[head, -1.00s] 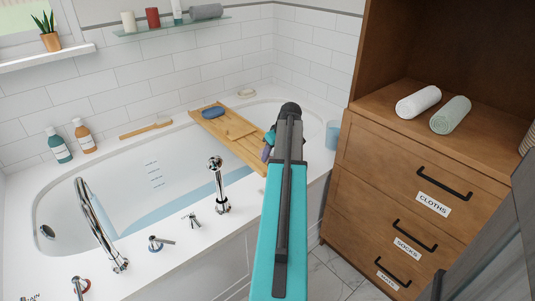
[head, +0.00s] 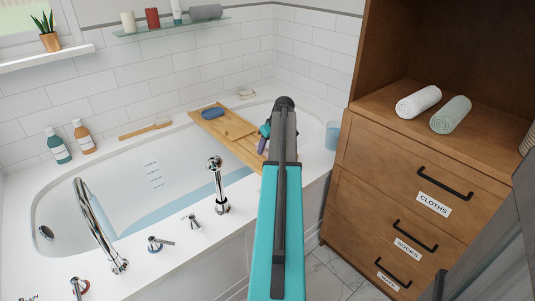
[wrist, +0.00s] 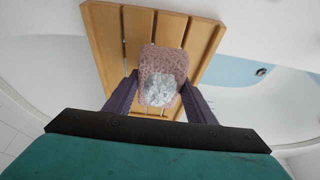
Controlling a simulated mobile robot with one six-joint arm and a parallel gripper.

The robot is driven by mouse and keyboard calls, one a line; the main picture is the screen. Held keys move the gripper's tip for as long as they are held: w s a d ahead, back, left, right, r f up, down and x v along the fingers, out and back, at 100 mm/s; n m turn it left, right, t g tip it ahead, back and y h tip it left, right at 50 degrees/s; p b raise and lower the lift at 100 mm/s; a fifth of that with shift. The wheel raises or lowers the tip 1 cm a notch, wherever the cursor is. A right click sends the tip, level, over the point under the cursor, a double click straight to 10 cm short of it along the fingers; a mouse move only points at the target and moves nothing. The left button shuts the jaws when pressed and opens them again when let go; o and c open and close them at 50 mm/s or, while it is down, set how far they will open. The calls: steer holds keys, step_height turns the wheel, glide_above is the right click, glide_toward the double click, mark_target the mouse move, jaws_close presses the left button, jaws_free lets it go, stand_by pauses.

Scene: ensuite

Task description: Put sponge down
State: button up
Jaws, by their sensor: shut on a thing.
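The sponge (wrist: 163,62) is pinkish-brown with a pale grey patch, seen in the wrist view between the purple fingers of my gripper (wrist: 160,82). My gripper is shut on it. Below it in that view is the slatted wooden bath tray (wrist: 103,30); I cannot tell whether the sponge touches the slats. In the head view my gripper (head: 263,140) is at the near right end of the tray (head: 224,124), largely hidden behind my arm. The held sponge cannot be made out there.
A blue oval item (head: 212,114) lies on the tray's far end. The bathtub (head: 120,190) holds water under the tray. A wooden brush (head: 146,130), two bottles (head: 58,146) and a soap dish (head: 246,94) stand on the rim. A blue cup (head: 332,135) is right of my arm.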

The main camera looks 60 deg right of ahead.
steer(key=shift+f, duration=1.75)
steer(key=shift+f+b, duration=0.15)
steer(key=shift+b, duration=0.15)
steer(key=o, duration=0.9)
steer(key=shift+o, duration=0.2)
steer(key=shift+r, duration=0.2)
steer(key=p+v, duration=0.1)
steer(key=v, duration=1.1)
